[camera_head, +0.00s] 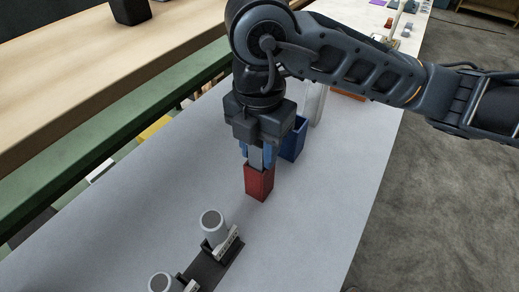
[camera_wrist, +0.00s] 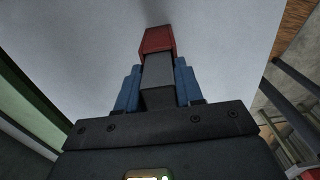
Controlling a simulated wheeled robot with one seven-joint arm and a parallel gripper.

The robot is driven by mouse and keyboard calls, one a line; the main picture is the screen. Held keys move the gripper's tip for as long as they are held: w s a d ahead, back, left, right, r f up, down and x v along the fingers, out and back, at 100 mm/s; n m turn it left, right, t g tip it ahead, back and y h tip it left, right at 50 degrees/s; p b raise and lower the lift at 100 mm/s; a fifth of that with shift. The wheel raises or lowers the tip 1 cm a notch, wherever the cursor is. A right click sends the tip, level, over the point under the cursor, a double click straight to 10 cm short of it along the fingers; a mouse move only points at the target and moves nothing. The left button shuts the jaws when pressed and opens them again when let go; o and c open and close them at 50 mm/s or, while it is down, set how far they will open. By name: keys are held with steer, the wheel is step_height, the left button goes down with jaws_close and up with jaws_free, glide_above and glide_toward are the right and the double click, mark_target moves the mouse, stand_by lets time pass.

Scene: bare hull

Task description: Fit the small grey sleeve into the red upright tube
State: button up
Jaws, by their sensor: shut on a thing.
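The red upright tube (camera_head: 260,184) is square in section and stands on the grey-white table, near the middle of the head view. It also shows at the top of the wrist view (camera_wrist: 157,38). My gripper (camera_head: 257,156) points straight down directly above the tube. Its blue fingers (camera_wrist: 157,88) are shut on the small grey sleeve (camera_wrist: 157,72). The sleeve's lower end is at the tube's mouth. I cannot tell whether it has entered or only overlaps it in view, since the tube's opening is hidden.
A blue square tube (camera_head: 293,140) stands close behind and right of my gripper, with a pale upright piece (camera_head: 316,104) beyond it. Two white cylinders in a dark holder (camera_head: 213,268) stand at the front. The table (camera_head: 325,190) is clear to the right.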

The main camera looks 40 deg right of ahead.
steer(key=shift+f, duration=0.15)
steer(key=o, duration=1.1)
steer(key=shift+r, duration=0.2)
step_height(320, 180, up, 12)
steer(key=shift+r, duration=0.1)
